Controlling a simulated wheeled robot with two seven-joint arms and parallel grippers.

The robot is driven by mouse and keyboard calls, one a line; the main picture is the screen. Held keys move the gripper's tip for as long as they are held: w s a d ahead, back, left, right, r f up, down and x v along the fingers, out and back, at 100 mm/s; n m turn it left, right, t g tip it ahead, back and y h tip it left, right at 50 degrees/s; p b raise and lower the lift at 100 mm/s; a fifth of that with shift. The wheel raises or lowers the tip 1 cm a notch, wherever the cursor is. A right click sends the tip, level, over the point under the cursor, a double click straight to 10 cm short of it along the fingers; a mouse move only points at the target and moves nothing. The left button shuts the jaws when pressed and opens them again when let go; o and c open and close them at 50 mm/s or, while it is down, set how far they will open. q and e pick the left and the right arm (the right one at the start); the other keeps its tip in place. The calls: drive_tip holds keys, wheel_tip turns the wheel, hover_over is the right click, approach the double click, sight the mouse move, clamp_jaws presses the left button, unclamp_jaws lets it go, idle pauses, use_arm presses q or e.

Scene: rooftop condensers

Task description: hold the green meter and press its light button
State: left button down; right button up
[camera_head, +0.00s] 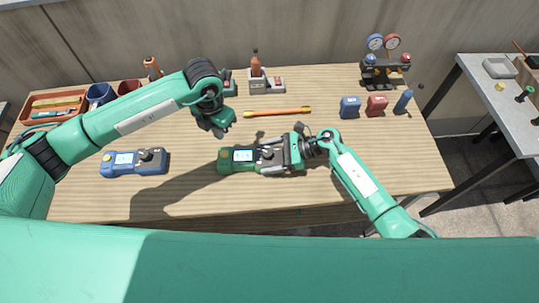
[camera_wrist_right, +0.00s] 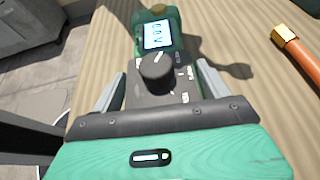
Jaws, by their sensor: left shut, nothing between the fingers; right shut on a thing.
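The green meter (camera_head: 240,157) lies near the middle of the wooden table in the head view, with a lit screen and a dark dial. In the right wrist view the meter (camera_wrist_right: 168,45) shows its lit screen and large black knob between the fingers. My right gripper (camera_head: 272,157) is shut around the meter's dial end; in its wrist view, the gripper (camera_wrist_right: 160,85) has a finger on each side. My left gripper (camera_head: 222,130) is shut and empty, above and behind the meter, apart from it. I cannot clearly make out the light button.
A blue meter (camera_head: 134,162) lies at the left. An orange rod (camera_head: 277,112) lies behind the green meter. A gauge set (camera_head: 385,65), a blue can (camera_head: 350,107) and a red can (camera_head: 376,106) stand at the right. An orange tray (camera_head: 56,107) is at the back left.

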sight(221, 155)
idle(0.5)
use_arm(q)
drive_tip(key=shift+s+a+f+m+t+h, duration=0.15)
drive_tip(key=shift+f+m+t+h, duration=1.1)
drive_tip(key=shift+m, duration=0.85)
drive_tip(key=shift+s+a+f+m+t+h, duration=0.15)
drive_tip(key=shift+f+m+t+h, duration=0.75)
drive_tip(key=shift+f+m, duration=0.9)
drive_tip(key=shift+s+a+f+m+t+h, duration=0.15)
drive_tip(key=shift+f+m+t+h, duration=0.95)
drive_tip(key=shift+m, duration=1.3)
